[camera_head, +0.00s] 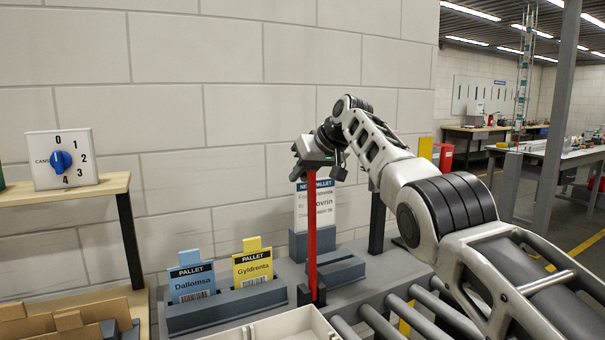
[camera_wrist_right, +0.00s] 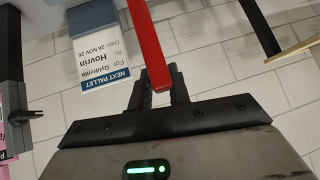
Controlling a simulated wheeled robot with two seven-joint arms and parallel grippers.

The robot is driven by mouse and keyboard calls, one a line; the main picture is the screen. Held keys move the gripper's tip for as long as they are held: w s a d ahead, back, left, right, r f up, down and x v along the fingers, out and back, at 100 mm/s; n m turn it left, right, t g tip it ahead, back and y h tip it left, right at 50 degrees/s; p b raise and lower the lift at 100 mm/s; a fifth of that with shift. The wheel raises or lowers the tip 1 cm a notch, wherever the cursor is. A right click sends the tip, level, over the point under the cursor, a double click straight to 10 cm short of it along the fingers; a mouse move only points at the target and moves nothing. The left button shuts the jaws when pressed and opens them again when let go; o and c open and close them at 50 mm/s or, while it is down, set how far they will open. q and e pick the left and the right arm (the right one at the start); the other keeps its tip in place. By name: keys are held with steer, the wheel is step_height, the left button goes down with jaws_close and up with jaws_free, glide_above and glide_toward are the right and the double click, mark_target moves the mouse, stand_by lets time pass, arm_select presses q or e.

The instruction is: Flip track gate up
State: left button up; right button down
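The track gate is a red bar (camera_head: 312,225) that stands upright at the edge of the roller track, its lower end in a dark mount. My right gripper (camera_head: 314,165) is at the upper end of the bar. In the right wrist view the red bar (camera_wrist_right: 147,45) runs up to between the two fingers of the right gripper (camera_wrist_right: 159,88), which look closed against its sides. My left gripper is in neither view.
Metal rollers (camera_head: 375,322) lie right of the gate. A white Hovrin "next pallet" card (camera_head: 301,212) stands behind it. Blue Dallomsa (camera_head: 192,284) and yellow Gyldrenta (camera_head: 253,265) cards stand left. A dial box (camera_head: 62,159) sits on a shelf.

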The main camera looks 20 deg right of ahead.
steer(key=c, duration=1.7)
jaws_free()
steer(key=shift+f, duration=0.35)
steer(key=shift+c, duration=0.2)
steer(key=shift+s+d+r+b, duration=0.15)
steer(key=shift+s+r+b, duration=0.2)
steer(key=shift+b, duration=0.45)
arm_select(q)
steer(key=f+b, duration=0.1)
steer(key=b, duration=0.1)
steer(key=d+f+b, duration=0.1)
steer(key=b, duration=0.1)
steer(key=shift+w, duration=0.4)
arm_select(e)
steer(key=v, duration=1.5)
steer(key=shift+w+r, duration=0.1)
steer(key=shift+w, duration=0.05)
